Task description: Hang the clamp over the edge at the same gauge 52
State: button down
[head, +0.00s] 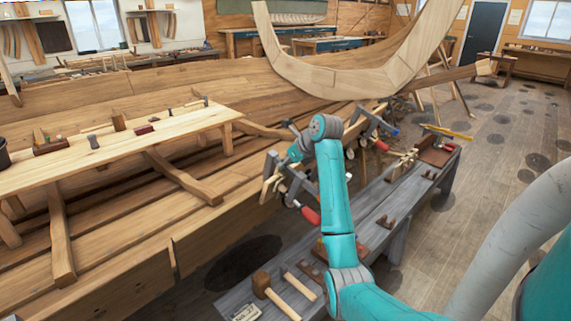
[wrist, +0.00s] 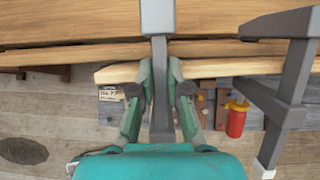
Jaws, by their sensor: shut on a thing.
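My gripper (wrist: 160,78) is shut on a grey bar of the clamp (wrist: 158,25), seen upright between the two fingers in the wrist view. In the head view, the clamp (head: 296,187) is at the hull edge (head: 235,215), beside my gripper (head: 288,158). A red handle (head: 308,215) hangs low there. The wrist view shows a grey frame (wrist: 290,85) and red handle (wrist: 236,122) to the right; I cannot tell whether they belong to the held clamp. Whether the clamp touches the edge is unclear. A small card (wrist: 110,93) lies below, its writing too small to read.
A grey bench (head: 375,205) runs alongside the hull, with a mallet (head: 272,293) and wooden blocks on it. Further clamps (head: 372,128) with blue and red handles stand along the edge beyond my arm. A curved wooden frame (head: 350,75) rises behind. Floor at right is open.

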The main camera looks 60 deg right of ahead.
jog(key=shift+f, duration=0.25)
dwell(0.4)
jog(key=c, duration=1.1)
grip_release()
jog(key=shift+f, duration=0.1)
jog(key=v, duration=1.2)
